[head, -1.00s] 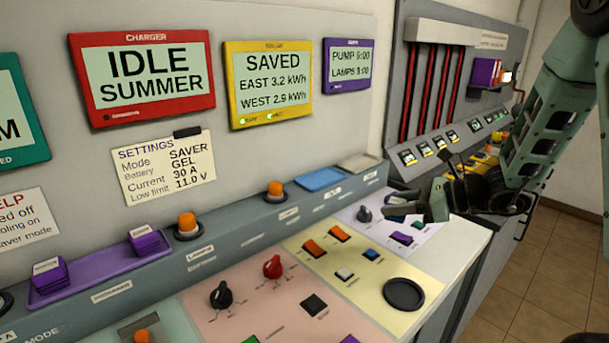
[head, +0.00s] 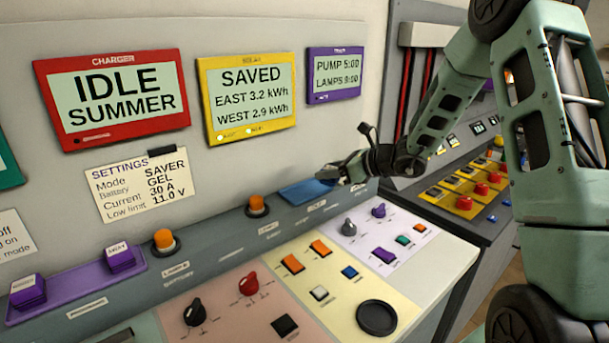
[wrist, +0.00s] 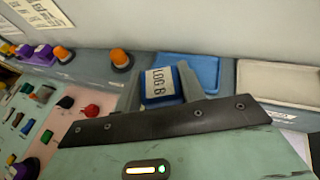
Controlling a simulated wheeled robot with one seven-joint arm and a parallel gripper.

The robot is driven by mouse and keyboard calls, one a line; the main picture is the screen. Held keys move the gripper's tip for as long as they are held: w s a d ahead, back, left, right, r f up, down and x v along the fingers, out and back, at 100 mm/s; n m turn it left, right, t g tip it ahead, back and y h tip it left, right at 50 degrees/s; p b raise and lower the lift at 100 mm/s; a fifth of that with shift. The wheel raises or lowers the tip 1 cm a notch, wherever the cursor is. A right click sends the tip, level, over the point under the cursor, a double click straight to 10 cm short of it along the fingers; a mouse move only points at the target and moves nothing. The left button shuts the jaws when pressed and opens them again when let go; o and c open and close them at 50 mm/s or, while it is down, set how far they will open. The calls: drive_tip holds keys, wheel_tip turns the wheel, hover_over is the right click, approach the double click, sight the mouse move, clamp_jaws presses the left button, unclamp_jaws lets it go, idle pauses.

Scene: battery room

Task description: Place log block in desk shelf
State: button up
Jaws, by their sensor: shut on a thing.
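My gripper (head: 338,177) is shut on the log block (wrist: 160,82), a small blue block with a white label that seems to read LOG. In the wrist view the block sits between the two grey fingers (wrist: 163,84). In the head view the block is small and mostly hidden at my gripper. The desk shelf (head: 208,240) is the raised grey ledge along the back of the desk. My gripper is at the blue tray (head: 296,193) on this shelf. The tray also shows beyond the block in the wrist view (wrist: 203,64). I cannot tell whether the block touches it.
A pale tray (wrist: 275,82) lies right of the blue tray. Orange buttons (head: 257,205) stand on the ledge to the left, beside a purple tray (head: 75,293) with purple blocks. Knobs and switches cover the desk panel below. The wall with screens rises close behind.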

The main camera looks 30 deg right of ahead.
drive_tip(key=p, duration=0.4)
hover_over(306, 191)
wheel_tip(306, 191, down, 2)
drive_tip(key=shift+f, duration=0.25)
drive_tip(key=shift+s+f+p, duration=0.1)
drive_tip(key=shift+f+p, duration=0.8)
drive_tip(key=shift+f, duration=0.7)
drive_tip(key=shift+a+f+p, duration=0.1)
drive_tip(key=shift+f+p, duration=0.2)
drive_tip(key=shift+p, duration=0.1)
drive_tip(key=shift+w+f, duration=0.2)
drive_tip(key=shift+f, duration=0.2)
drive_tip(key=shift+f, duration=0.2)
drive_tip(key=o, duration=1.1)
drive_tip(key=shift+r, duration=0.1)
drive_tip(key=shift+c, duration=0.2)
